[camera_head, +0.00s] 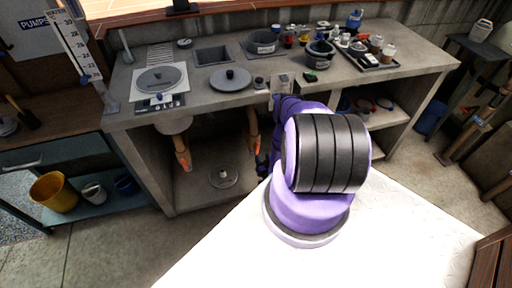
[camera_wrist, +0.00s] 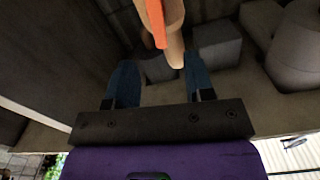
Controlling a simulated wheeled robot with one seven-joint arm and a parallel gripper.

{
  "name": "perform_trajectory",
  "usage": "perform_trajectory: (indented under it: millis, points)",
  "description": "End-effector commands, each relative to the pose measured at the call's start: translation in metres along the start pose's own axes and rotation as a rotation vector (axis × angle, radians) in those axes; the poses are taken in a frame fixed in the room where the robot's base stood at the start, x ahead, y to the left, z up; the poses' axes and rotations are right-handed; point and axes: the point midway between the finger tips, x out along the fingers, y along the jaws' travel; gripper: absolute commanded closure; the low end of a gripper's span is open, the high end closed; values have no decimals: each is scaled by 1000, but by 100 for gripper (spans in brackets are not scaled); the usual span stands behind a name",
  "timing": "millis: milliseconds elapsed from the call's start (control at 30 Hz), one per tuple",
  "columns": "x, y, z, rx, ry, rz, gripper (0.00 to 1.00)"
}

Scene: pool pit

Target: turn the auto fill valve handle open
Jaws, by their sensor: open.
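Two tan pipes hang beneath the counter in the head view, each with an orange handle: a left handle (camera_head: 187,165) and a right handle (camera_head: 257,146). No label shows which is the auto fill valve. In the wrist view an orange handle (camera_wrist: 155,24) runs along a tan pipe (camera_wrist: 175,40), ahead of my gripper (camera_wrist: 160,75). Its two blue fingers are apart, one on each side below the pipe's end, with nothing between them. The handle looks a little beyond the fingertips, and I see no contact. In the head view my purple arm mostly hides the gripper.
The grey counter (camera_head: 222,98) above carries a sink, a round lid and several pots and jars. A round fitting (camera_head: 223,178) stands on the shelf floor below. Cabinet walls flank the opening. A yellow bucket (camera_head: 54,191) is at the left.

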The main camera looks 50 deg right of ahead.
Motion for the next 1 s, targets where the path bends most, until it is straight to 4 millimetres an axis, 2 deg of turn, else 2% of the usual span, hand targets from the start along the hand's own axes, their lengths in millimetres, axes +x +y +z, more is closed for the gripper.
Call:
perform_trajectory:
  millis: [300,500,900,933,1000]
  points:
    - [57,0,-1,-1,3,0,52]
    - [79,0,0,-2,1,0,52]
    - [87,0,0,-1,-1,0,52]
    - [87,0,0,-1,-1,0,54]
    - [87,0,0,-1,-1,0,70]
